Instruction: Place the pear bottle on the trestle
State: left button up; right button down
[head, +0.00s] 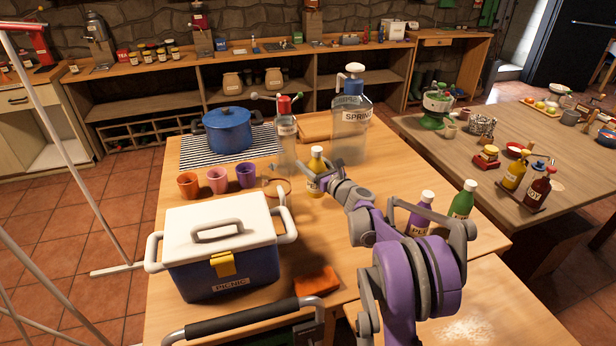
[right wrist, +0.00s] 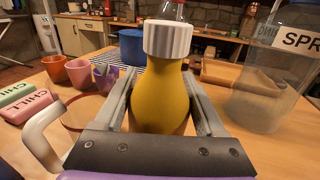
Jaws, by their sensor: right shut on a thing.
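A yellow bottle (head: 317,163) with a white cap, its label too small to read, is in my right gripper (head: 320,183). In the right wrist view the bottle (right wrist: 160,90) is upright between the two fingers, which are shut on it. Its base is hidden, so I cannot tell whether it touches the table. A purple bottle (head: 419,214) and a green bottle (head: 462,202) stand to the right, partly behind my right arm. The near wooden table (head: 180,170) and the right wooden table (head: 440,150) both show; I cannot tell which is the trestle. My left gripper is out of view.
A white-and-blue picnic cooler (head: 222,275), several cups (head: 217,180), a blue pot (head: 229,130), a red-capped clear bottle (head: 287,125) and a large SPRING jug (head: 350,130) crowd the near table. The right table holds dishes and a red bottle (head: 538,188).

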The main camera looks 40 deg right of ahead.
jog(key=shift+w+f, duration=0.1)
jog(key=shift+f, duration=2.45)
jog(key=shift+f+b, duration=0.1)
jog(key=shift+b, duration=0.2)
grip_release()
jog(key=shift+s, duration=0.2)
jog(key=s, duration=1.1)
jog(key=shift+s+a, duration=0.2)
jog(key=shift+s, duration=0.1)
